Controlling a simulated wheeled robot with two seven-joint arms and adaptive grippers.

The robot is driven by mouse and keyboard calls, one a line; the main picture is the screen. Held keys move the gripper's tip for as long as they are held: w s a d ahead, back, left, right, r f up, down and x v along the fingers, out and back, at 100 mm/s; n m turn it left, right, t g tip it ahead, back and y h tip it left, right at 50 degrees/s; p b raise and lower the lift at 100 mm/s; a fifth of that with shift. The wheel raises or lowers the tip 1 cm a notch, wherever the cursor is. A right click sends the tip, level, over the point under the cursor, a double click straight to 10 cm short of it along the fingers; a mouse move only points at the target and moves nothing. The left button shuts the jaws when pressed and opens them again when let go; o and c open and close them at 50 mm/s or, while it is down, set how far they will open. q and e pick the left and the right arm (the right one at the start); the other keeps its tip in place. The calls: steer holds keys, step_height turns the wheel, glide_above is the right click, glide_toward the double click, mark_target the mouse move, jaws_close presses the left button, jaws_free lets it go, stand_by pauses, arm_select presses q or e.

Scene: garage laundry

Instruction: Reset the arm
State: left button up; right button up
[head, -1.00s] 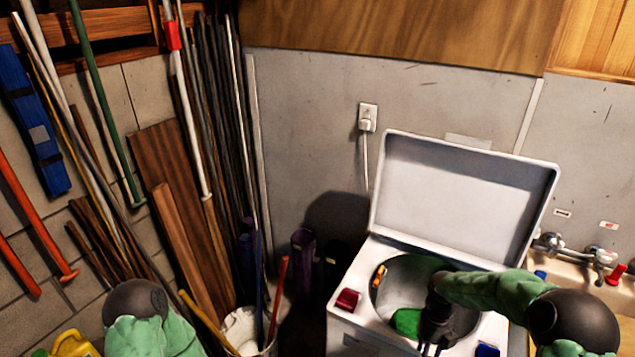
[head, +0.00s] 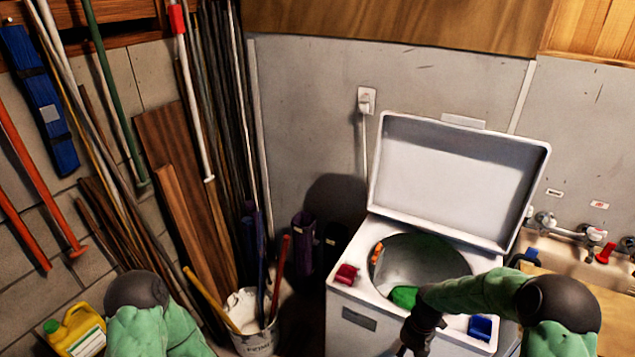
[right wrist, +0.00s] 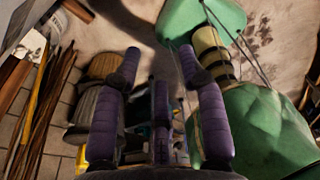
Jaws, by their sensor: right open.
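My right gripper (head: 408,340) is at the front of the white top-loading washer (head: 365,329), low in the head view, with its tips mostly cut off by the bottom edge. In the right wrist view its purple-grey fingers (right wrist: 160,66) are spread with nothing held between them. My left arm shows at the lower left of the head view, but its gripper is out of frame.
The washer lid (head: 455,180) stands open. A green item (head: 404,296) and an orange item (head: 377,253) are in the drum. A red item (head: 346,273) and a blue item (head: 481,326) sit on the rim. A white bucket (head: 250,338) and yellow jug (head: 78,332) are left.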

steer(key=s+a+f+m+y+b, duration=0.1)
steer(key=s+a+f+m, duration=0.4)
steer(key=m, duration=0.5)
steer(key=s+a+f+m+t+b, duration=0.1)
steer(key=s+a+f+m+b, duration=0.3)
steer(key=f+m, duration=0.4)
steer(key=s+a+f+m+y+b, duration=0.1)
steer(key=s+a+f+m+b, duration=0.2)
steer(key=m, duration=1)
steer(key=s+a+f, duration=0.3)
steer(key=s+f, duration=0.1)
steer(key=s, duration=0.1)
steer(key=shift+t+y, duration=0.3)
steer(key=shift+t, duration=0.1)
